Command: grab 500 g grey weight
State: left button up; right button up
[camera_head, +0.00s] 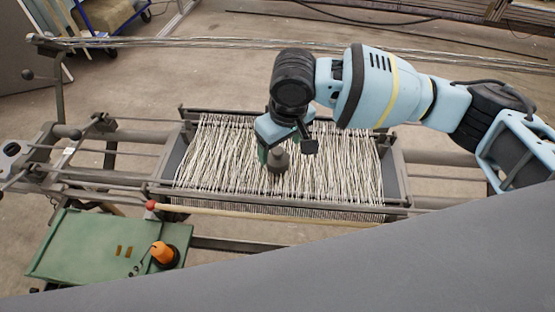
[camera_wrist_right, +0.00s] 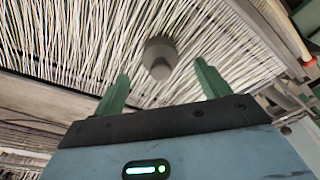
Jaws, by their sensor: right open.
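The grey weight (camera_head: 278,160) is a small dark grey cylinder with a narrower end, over the bed of white warp threads. It also shows in the right wrist view (camera_wrist_right: 159,56), just ahead of the fingertips and between their lines. My right gripper (camera_head: 268,150) is above the threads, close to the weight. In the right wrist view its two green fingers (camera_wrist_right: 160,80) are spread apart with nothing between them. I cannot tell how far the weight is from the fingers in depth. My left gripper is not in view.
The threads (camera_head: 225,160) lie in a metal loom frame (camera_head: 400,170) with bars along its front and back. A green table (camera_head: 85,245) with an orange object (camera_head: 163,253) stands at the lower left. A wooden rod with a red end (camera_head: 260,213) runs along the frame's front.

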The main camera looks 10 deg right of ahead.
aim_at(278, 151)
jog(key=f, duration=0.2)
jog(key=w+f, duration=0.1)
jog(key=f, duration=0.1)
jog(key=shift+a+f, duration=0.2)
jog(key=shift+f, duration=0.2)
jog(key=shift+r, duration=0.1)
jog(key=c, duration=1.4)
jog(key=shift+r, duration=0.1)
notch_tip(278, 151, up, 10)
jog(key=shift+f, duration=0.1)
